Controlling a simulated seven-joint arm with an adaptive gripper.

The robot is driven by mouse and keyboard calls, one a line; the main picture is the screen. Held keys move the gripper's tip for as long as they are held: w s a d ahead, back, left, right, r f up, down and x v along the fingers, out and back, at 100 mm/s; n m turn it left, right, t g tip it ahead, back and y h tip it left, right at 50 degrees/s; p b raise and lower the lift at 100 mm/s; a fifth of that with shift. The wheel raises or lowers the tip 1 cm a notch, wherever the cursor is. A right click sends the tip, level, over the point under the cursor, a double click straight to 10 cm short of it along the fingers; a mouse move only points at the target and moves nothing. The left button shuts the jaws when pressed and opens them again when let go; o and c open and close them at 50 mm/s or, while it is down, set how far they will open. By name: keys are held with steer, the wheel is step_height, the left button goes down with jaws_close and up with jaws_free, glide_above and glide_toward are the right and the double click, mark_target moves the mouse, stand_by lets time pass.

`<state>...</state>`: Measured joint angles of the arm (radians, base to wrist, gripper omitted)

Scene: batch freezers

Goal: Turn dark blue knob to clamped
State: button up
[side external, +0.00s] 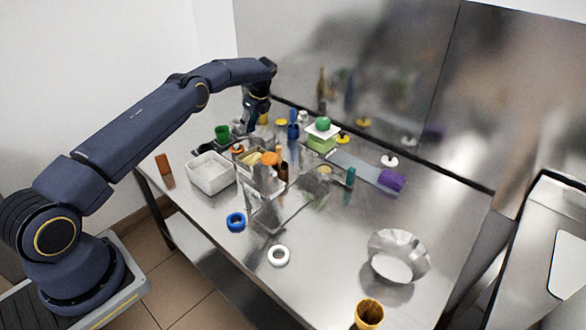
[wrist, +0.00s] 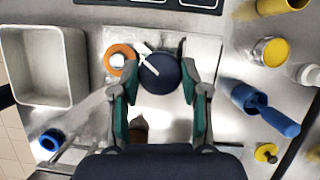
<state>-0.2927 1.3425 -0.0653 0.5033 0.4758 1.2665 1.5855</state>
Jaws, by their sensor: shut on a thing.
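The dark blue knob (wrist: 162,76) is a round disc in the upper middle of the wrist view. In the side view my gripper (side external: 256,110) points down at the back left of the steel table. I cannot pick out the knob there, and I cannot read its clamped position.
An orange ring (wrist: 120,59) sits close left of the knob. A white bin (wrist: 44,62) stands farther left. A blue cup (wrist: 245,98) and a yellow-topped jar (wrist: 271,51) stand to the right. The table's front right has free room around a metal bowl (side external: 398,243).

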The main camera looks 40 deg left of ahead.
steer(key=shift+d+f, duration=0.1)
stand_by(0.3)
steer(key=o, duration=1.1)
steer(key=shift+o, duration=0.2)
steer(key=v, duration=1.2)
